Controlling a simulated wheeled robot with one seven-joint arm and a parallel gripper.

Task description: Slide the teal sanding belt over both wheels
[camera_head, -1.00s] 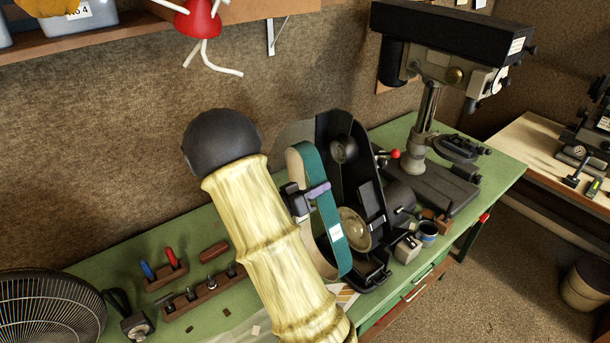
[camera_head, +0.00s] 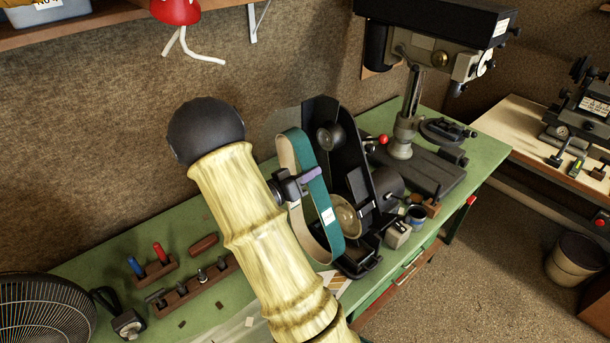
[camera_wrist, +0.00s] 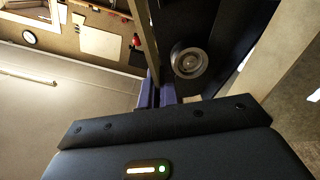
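The teal sanding belt (camera_head: 321,205) is an upright loop, teal outside and tan inside, with a small white label. My gripper (camera_head: 306,178) has its purple fingers shut on the belt's band; the fingers also show in the wrist view (camera_wrist: 155,95). The belt stands just left of the black sander (camera_head: 352,165). The sander's upper wheel (camera_head: 328,138) and larger lower wheel (camera_head: 345,217) show to the right of the belt, which appears to be around neither. In the wrist view, the upper wheel (camera_wrist: 188,62) lies just beyond the fingers. The belt hides part of the sander.
The sander stands on a green bench (camera_head: 200,318). A drill press (camera_head: 408,110) stands behind it to the right. Wooden tool racks (camera_head: 190,293) and a fan (camera_head: 40,312) are at the left.

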